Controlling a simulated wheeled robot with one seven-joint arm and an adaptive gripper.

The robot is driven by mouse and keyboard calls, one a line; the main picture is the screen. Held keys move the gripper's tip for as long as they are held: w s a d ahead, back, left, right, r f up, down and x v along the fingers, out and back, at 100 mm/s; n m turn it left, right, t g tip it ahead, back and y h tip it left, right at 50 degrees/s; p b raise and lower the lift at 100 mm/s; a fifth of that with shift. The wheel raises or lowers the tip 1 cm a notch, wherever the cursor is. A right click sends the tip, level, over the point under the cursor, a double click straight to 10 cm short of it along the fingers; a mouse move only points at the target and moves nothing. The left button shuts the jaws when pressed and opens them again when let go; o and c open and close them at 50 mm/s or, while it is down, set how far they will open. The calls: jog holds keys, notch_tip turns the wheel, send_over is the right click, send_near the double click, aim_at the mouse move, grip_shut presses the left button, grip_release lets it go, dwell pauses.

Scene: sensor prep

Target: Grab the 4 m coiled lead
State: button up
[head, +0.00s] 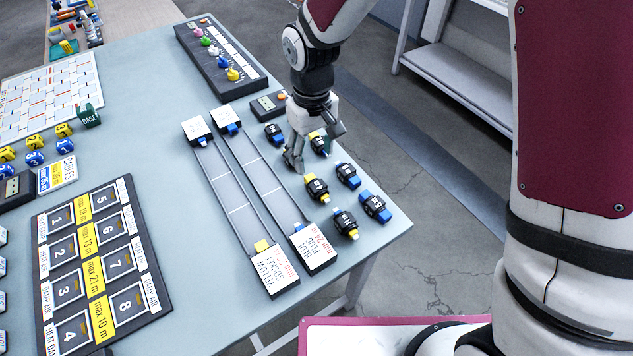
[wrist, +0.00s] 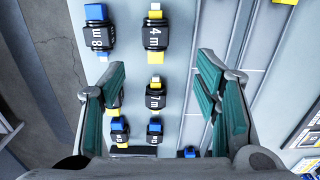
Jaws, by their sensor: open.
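The 4 m coiled lead is a black coil with yellow ends and a white "4 m" label. My gripper (head: 294,160) is open and empty, pointing down over the table beyond that lead. In the wrist view its fingers (wrist: 160,90) stand apart on either side of the 7 m lead (wrist: 155,97), with the 4 m lead farther up the picture. I cannot tell the fingers' exact height.
An 8 m blue-ended lead (wrist: 98,38) lies beside the 4 m one, and several other coils lie close by. Two long rails (head: 265,180) run to the left. The table edge (head: 394,245) is close on the right, with floor beyond.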

send_over(316, 182)
jog(key=f, duration=0.5)
jog(key=shift+s+a+f, duration=0.25)
jog(key=shift+f, duration=0.15)
jog(key=shift+w+d+f, duration=0.1)
jog(key=shift+w+f, duration=0.05)
jog(key=shift+f, duration=1.15)
jog(key=shift+w+d+f, duration=0.1)
jog(key=shift+f, duration=1.2)
jog(key=c, duration=1.3)
